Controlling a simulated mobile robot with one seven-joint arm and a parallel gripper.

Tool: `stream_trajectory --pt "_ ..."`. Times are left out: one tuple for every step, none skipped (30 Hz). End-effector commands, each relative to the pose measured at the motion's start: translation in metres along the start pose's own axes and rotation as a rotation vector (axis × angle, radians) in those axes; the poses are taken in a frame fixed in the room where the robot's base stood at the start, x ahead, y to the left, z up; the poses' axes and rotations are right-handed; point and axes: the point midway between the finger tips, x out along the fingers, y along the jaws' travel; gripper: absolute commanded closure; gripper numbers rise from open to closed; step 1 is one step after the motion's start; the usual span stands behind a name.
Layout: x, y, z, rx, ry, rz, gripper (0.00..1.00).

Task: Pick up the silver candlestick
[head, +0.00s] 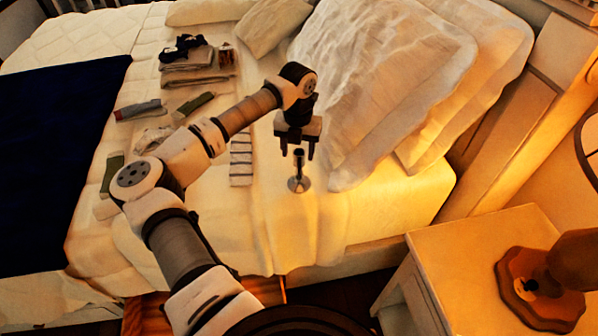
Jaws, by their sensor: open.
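The silver candlestick (299,183) stands upright on the white bed, near the bed's front edge and left of the pillows. It is small, with a round base and a thin stem. My gripper (298,154) points down right above it in the head view. Its two fingers are apart, and the candlestick's top shows between or just below the fingertips. I cannot tell from this one view whether they touch it.
A striped folded cloth (241,162) lies left of the candlestick. Folded laundry (198,68) and several socks lie farther left. Large pillows (385,75) rise at the right. A nightstand (440,262) with a lamp stands at the lower right. The bedspread right of the candlestick is bare.

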Motion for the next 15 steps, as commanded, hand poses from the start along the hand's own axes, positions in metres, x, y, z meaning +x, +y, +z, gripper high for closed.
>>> stream_trajectory --pt "0.005 0.000 0.000 -0.001 0.001 -0.003 0.47" --pt "0.007 0.000 0.000 -0.001 0.000 -0.003 0.47" --pt "0.010 0.000 0.000 0.000 -0.001 -0.002 0.47" --pt "0.012 0.000 0.000 0.000 -0.001 -0.002 0.47" --pt "0.013 0.000 0.000 0.000 -0.001 -0.002 0.47" --pt "0.015 -0.001 0.000 0.000 0.000 -0.002 0.47" --pt "0.017 -0.001 0.000 0.000 0.000 -0.003 0.47" --pt "0.020 -0.001 0.000 0.000 0.001 -0.003 0.47" --pt "0.025 -0.002 0.001 0.001 0.002 -0.004 0.47" --pt "0.029 -0.003 0.001 0.001 0.002 -0.005 0.47" --pt "0.033 -0.003 0.001 0.001 0.001 -0.006 0.47" --pt "0.039 -0.003 0.002 0.001 0.002 -0.005 0.47" --pt "0.044 -0.003 0.002 0.001 0.002 -0.004 0.47" --pt "0.049 -0.003 0.002 0.000 0.002 -0.004 0.47" --pt "0.054 -0.003 0.002 0.000 0.000 -0.004 0.47"
